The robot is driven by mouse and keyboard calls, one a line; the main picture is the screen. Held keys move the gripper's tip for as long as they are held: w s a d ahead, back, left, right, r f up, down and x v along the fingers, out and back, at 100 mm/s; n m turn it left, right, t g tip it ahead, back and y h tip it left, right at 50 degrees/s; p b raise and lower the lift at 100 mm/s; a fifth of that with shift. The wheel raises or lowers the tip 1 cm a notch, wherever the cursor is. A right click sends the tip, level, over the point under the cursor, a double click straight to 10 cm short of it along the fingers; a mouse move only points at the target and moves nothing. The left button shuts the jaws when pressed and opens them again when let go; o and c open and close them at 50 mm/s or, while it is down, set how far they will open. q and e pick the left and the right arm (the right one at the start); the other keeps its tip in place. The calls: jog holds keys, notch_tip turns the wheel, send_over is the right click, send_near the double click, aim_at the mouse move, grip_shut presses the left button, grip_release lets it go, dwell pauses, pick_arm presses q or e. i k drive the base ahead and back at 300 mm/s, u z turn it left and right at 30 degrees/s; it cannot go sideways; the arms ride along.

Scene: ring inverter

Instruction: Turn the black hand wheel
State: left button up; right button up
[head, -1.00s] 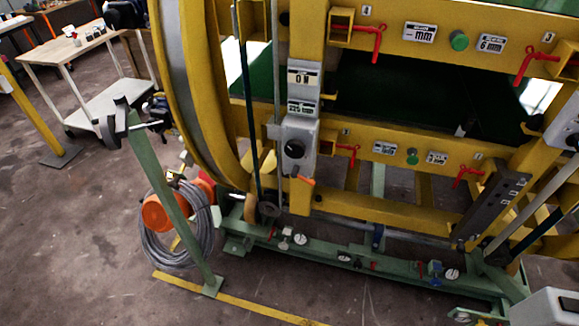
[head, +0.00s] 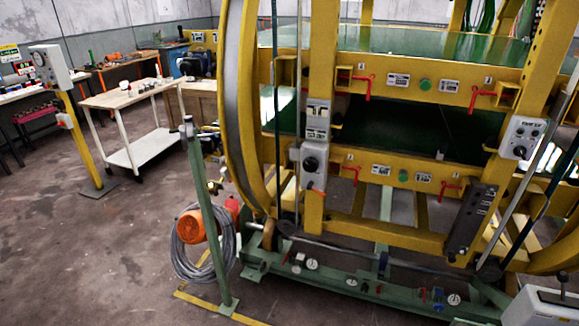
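No black hand wheel can be made out for certain. A black round knob (head: 310,163) sits on a grey switch box on the front left upright of the yellow ring frame (head: 318,60). A dark round part (head: 285,227) lies at the foot of a dark rod near the green base. A green post (head: 208,215) stands left of the ring with a small grey and dark fitting on top, too small to make out. Neither of my grippers is in view.
A white-legged table (head: 128,95) stands at back left, near a yellow post with a grey box (head: 48,68). The floor at front left is clear. The green base (head: 350,285) runs low across the front.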

aim_at(310, 165)
jog(key=u, duration=0.8)
jog(key=i, duration=1.25)
jog(key=z, duration=0.25)
